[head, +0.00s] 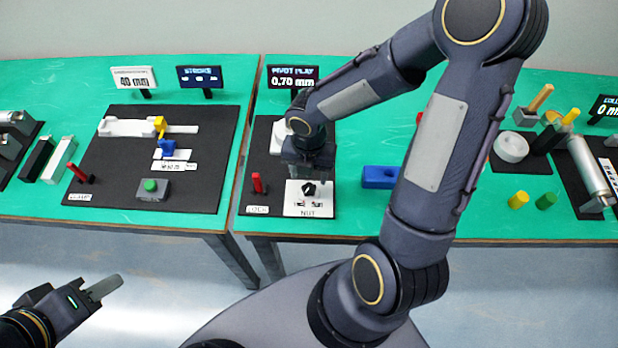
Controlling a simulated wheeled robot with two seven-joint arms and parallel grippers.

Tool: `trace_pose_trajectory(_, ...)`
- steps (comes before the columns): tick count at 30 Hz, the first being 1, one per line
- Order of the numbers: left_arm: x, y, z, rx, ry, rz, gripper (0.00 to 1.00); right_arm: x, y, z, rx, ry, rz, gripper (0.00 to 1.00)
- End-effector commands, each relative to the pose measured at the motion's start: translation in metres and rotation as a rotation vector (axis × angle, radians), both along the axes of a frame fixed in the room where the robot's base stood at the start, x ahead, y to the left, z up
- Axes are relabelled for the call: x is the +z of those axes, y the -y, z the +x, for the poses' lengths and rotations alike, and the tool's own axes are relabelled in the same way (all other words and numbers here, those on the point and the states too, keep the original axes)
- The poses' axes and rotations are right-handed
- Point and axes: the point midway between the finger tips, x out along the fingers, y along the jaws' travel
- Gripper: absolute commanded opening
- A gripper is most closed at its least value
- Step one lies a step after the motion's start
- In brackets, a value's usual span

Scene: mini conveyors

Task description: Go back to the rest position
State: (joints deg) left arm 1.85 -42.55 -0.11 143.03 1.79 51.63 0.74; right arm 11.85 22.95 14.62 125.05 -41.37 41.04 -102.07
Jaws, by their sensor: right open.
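My right arm reaches over the green table. Its gripper (309,184) points down just above the white plate labelled NUT (308,210), close to a small black nut-like part (309,189). The jaws are open; whether they touch the part cannot be told. My left gripper (105,286) is at the lower left, over the floor in front of the table and clear of everything. Its fingers overlap in this view, so their opening cannot be told.
The left black mat (110,189) holds a caliper-like device and a green button (150,185). Signs stand at the back. The floor in front is free.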

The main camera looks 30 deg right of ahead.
Motion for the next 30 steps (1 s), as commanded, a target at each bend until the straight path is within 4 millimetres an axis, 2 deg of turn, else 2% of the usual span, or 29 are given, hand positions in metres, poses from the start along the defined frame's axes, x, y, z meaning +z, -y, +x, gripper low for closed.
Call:
trace_pose_trajectory(3,0.003,0.000,0.000,0.000,0.000,0.000,0.36,0.017,0.001,0.001,-0.002,0.004,-0.001,0.54)
trace_pose_trajectory(6,0.003,0.000,0.000,0.000,0.000,0.000,0.36,0.024,0.000,0.001,-0.001,0.002,-0.001,0.54)
trace_pose_trajectory(24,0.003,0.000,0.000,0.000,0.000,0.000,0.36,0.026,0.001,0.000,-0.010,0.001,0.000,0.54)
trace_pose_trajectory(27,0.003,0.000,0.000,0.000,0.000,0.000,0.36,0.037,0.004,-0.004,-0.112,0.018,0.000,0.54)
trace_pose_trajectory(29,0.003,0.000,0.000,0.000,0.000,0.000,0.36,0.049,0.009,-0.010,-0.253,0.037,0.005,0.54)
trace_pose_trajectory(30,0.003,0.000,0.000,0.000,0.000,0.000,0.36,0.060,0.012,-0.015,-0.379,0.054,0.015,0.54)
